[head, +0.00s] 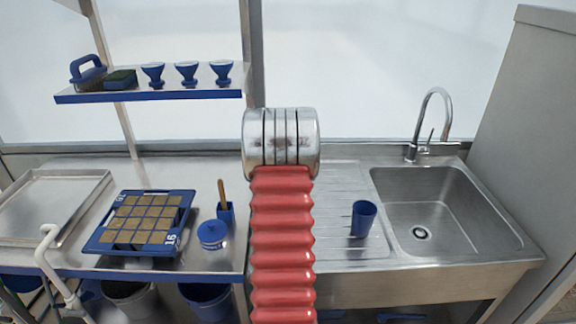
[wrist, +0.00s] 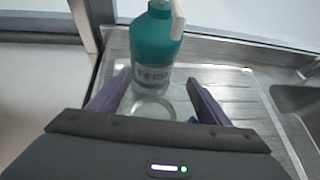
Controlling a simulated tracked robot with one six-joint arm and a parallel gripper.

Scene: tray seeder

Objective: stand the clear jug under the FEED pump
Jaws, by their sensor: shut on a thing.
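A teal pump bottle (wrist: 154,45) with a white spout and a pale label stands upright just beyond my fingers in the wrist view. The label's lettering is blurred, so I cannot surely read FEED. The clear jug (wrist: 150,107) shows as a round glassy rim between the purple fingers of my gripper (wrist: 158,78), which is shut on it. The jug is in front of the bottle, below the spout's height. I cannot tell if its base touches the counter. In the head view my arm hides gripper, jug and bottle.
A steel sink (head: 445,211) with a tap (head: 431,115) lies right of the ribbed drainboard. A blue cup (head: 363,218) stands on the drainboard. Left are a seed tray (head: 101,243), a blue lidded pot (head: 212,234) and a shelf (head: 150,95).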

